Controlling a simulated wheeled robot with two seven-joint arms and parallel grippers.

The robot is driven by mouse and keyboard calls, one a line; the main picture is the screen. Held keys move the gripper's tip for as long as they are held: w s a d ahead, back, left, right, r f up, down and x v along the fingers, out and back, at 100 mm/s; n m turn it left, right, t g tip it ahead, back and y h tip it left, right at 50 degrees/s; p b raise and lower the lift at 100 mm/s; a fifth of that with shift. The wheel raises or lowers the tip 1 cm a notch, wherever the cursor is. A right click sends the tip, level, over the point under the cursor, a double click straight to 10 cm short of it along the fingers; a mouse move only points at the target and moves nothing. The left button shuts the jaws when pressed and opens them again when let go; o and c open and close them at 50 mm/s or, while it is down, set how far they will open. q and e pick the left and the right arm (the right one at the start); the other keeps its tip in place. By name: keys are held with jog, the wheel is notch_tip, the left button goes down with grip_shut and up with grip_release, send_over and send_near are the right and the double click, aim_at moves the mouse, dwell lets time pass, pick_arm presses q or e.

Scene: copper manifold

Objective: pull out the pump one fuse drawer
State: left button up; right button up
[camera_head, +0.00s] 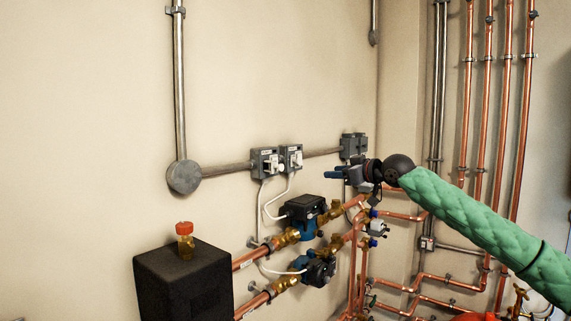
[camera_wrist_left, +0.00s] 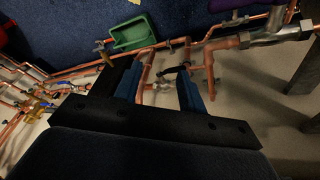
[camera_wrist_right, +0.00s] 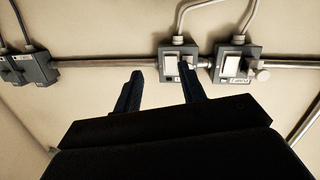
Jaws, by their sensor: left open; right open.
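Two grey fuse units with white fronts are on the wall in the head view, a left one (camera_head: 265,162) and a right one (camera_head: 291,158). They also show in the right wrist view, the left one here on the right (camera_wrist_right: 230,66) and the right one in the middle (camera_wrist_right: 172,62). My right gripper (camera_head: 335,173) is open and empty, to the right of both units. One fingertip overlaps the middle unit in its wrist view (camera_wrist_right: 160,73). My left gripper (camera_wrist_left: 160,82) is open and empty.
A double grey box (camera_head: 352,147) is on the conduit (camera_head: 228,169) behind my right gripper. Two pumps (camera_head: 305,209) on copper pipes sit below. A green tray (camera_wrist_left: 131,33) lies below my left gripper.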

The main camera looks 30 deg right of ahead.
aim_at(300, 161)
pick_arm(q)
jog(key=shift+s+a+r+g+p, duration=0.8)
jog(key=shift+s+a+r, duration=0.6)
jog(key=shift+s+r, duration=0.25)
pick_arm(e)
jog(key=w+a+r+y, duration=0.1)
jog(key=w+a, duration=0.1)
jog(key=w+a+r+y+p, duration=0.1)
jog(key=w+a, duration=0.3)
jog(key=shift+w+a+r+t+y+p, duration=0.2)
jog(key=shift+a+r+t+y+p, duration=0.1)
jog(key=shift+r+t+y, duration=0.1)
pick_arm(q)
notch_tip(300, 161, down, 7)
jog(key=w+y, duration=0.1)
jog(key=shift+w+f, duration=0.15)
jog(key=shift+w, duration=0.2)
pick_arm(e)
jog(key=shift+w+a, duration=0.2)
jog(key=shift+w, duration=0.2)
grip_shut()
